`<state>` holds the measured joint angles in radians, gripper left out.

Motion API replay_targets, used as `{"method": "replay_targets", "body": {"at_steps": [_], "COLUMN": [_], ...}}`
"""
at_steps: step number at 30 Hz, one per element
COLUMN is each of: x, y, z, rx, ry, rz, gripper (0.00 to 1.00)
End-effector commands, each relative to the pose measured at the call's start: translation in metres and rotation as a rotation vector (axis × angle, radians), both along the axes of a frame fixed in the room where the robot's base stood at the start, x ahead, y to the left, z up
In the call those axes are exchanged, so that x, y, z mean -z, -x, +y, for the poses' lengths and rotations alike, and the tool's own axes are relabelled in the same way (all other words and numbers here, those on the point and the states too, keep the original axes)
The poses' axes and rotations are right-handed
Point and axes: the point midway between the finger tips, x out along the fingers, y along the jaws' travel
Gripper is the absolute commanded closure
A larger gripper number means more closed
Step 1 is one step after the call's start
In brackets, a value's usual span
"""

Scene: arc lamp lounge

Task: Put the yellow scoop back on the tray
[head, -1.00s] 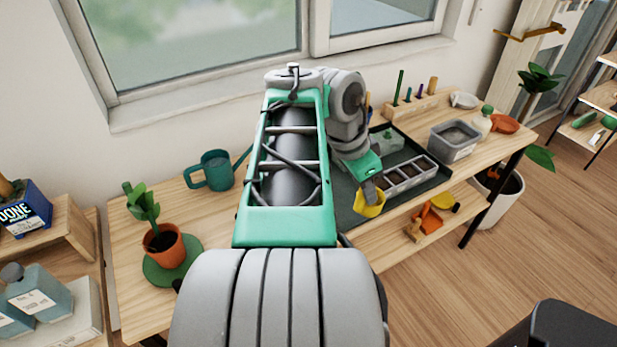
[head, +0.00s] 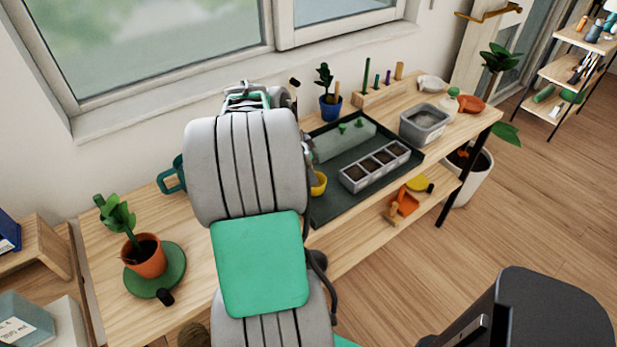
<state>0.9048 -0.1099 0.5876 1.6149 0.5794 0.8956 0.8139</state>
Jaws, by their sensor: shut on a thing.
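The yellow scoop (head: 319,184) shows just right of my arm, at the left edge of the dark tray (head: 330,208). My arm covers its left part. Only a grey sliver of my gripper (head: 312,177) shows at the scoop. The gripper is shut on the scoop, but the grip itself is mostly hidden behind the arm. I cannot tell whether the scoop touches the tray. The tray holds a grey planter with soil-filled cells (head: 375,166) and a grey-green box with green bits (head: 344,139).
A teal mug (head: 170,178) is partly hidden left of my arm. A potted plant (head: 146,255) stands on a green mat at left.

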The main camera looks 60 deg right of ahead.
Motion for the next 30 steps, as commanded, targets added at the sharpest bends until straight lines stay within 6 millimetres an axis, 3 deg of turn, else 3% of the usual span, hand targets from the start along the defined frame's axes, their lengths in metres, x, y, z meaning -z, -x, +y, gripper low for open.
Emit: {"method": "replay_targets", "body": {"at_steps": [3,13,14,21,30], "x": [0.015,0.020,0.019,0.018,0.012], "y": [0.001,0.001,0.001,0.001,0.001], "z": [0.001,0.001,0.001,0.001,0.001], "rx": [0.000,0.001,0.001,0.000,0.000], "ry": [-0.001,-0.001,-0.001,-0.001,-0.001], "rz": [0.000,0.000,0.000,0.000,-0.001], "gripper": [1.00,1.00,0.79,0.59,0.59]}}
